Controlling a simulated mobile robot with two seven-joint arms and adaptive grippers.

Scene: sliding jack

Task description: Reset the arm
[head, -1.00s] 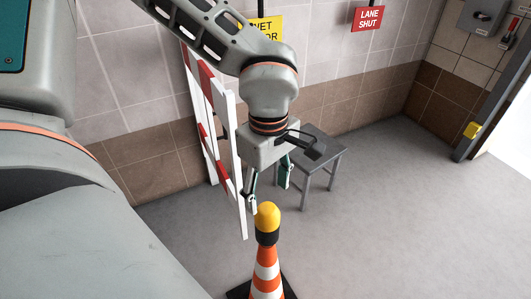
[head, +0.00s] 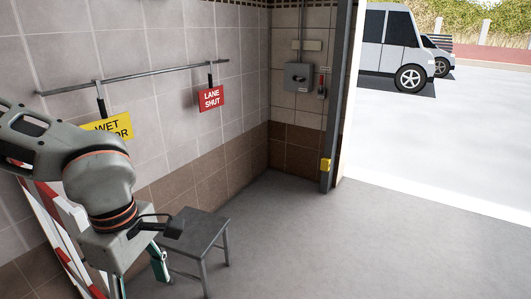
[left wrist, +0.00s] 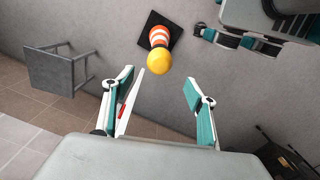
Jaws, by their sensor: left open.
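My left arm comes in at the lower left of the head view, with its gripper (head: 138,284) pointing down, partly cut off by the bottom edge. In the left wrist view the left gripper (left wrist: 162,78) is open with nothing between its fingers. An orange and white traffic cone (left wrist: 160,35) with a yellow cap (left wrist: 159,60) stands beyond the fingertips, apart from them. The cone is outside the head view. My right gripper (left wrist: 215,37) shows at the upper right of the left wrist view; its opening is unclear.
A grey stool (head: 205,232) stands near the wall, beside my left gripper. A red and white barrier (head: 45,215) is behind my left arm. A yellow sign (head: 112,127) and a red LANE SHUT sign (head: 211,98) hang from a rail (head: 150,73). Floor at right is clear.

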